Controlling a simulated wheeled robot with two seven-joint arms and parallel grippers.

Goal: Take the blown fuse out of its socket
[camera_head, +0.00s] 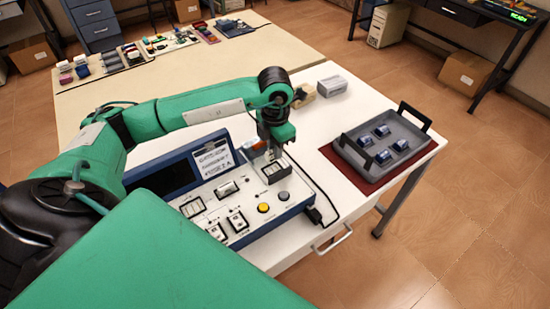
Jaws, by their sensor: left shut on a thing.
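A blue-edged control panel (262,217) with a pale sloped face lies on the white table. It carries several dark sockets and switches, a yellow button and a dark button. My left gripper (274,153) points down over the socket (275,172) at the panel's upper right. It is shut on what appears to be the fuse, which the fingers mostly hide. I cannot tell whether the fuse is still seated or clear of the socket. A light cylindrical part (227,188) sits in another socket to the left. My right gripper is not in view.
A grey tray (412,155) with black handles holds several small dark blue parts on a red mat (340,161). A grey box (332,86) stands at the table's back. A black cable runs along the panel's right side.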

